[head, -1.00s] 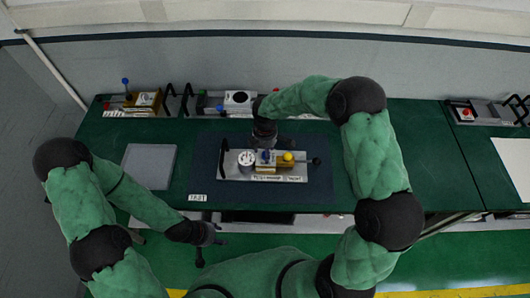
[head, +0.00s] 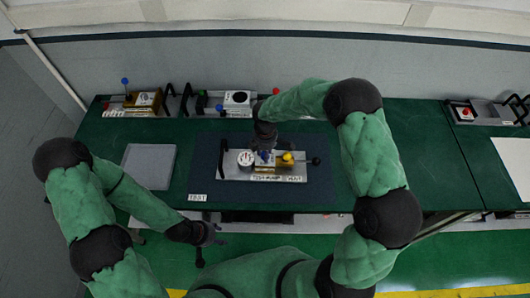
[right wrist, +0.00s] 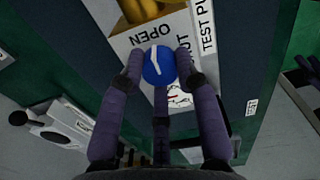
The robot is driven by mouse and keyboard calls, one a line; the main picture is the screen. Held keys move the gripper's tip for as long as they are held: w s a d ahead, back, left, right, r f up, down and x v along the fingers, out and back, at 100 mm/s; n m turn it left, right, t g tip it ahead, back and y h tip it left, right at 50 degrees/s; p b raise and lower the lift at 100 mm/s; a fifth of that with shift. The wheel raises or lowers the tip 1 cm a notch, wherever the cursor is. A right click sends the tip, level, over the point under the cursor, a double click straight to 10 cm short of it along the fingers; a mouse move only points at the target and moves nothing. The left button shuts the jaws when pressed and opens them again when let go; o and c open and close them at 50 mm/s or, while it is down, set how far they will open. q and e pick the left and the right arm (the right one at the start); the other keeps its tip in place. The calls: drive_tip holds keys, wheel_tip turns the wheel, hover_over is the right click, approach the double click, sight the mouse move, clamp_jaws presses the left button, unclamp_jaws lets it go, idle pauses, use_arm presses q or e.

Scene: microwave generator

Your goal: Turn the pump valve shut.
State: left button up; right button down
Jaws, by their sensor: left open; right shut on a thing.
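My left gripper (head: 207,240) is open and empty in front of the table's edge.
The dark mat (head: 210,150) carries a TEST label. A grey plate (head: 149,166) lies to its left. Other units with knobs and black handles stand along the back (head: 145,103) and on the right table (head: 466,114). Green tabletop is free right of the mat.

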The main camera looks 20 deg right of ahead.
drive_tip(key=m+b, duration=0.2)
drive_tip(key=m, duration=0.1)
drive_tip(key=shift+f+m, duration=0.1)
drive_tip(key=shift+m, duration=0.2)
drive_tip(key=m+b, duration=0.3)
drive_tip(key=m, duration=0.2)
drive_tip(key=shift+w, duration=0.1)
drive_tip(key=m+b, duration=0.2)
drive_tip(key=m, duration=0.2)
drive_tip(key=shift+w+d+m, duration=0.1)
drive_tip(key=shift+m, duration=0.3)
drive_tip(key=m+b, duration=0.1)
drive_tip(key=m, duration=0.3)
drive_tip(key=shift+b, duration=0.4)
drive_tip(key=shift+m, duration=0.3)
drive_tip(key=c, duration=0.9)
unclamp_jaws()
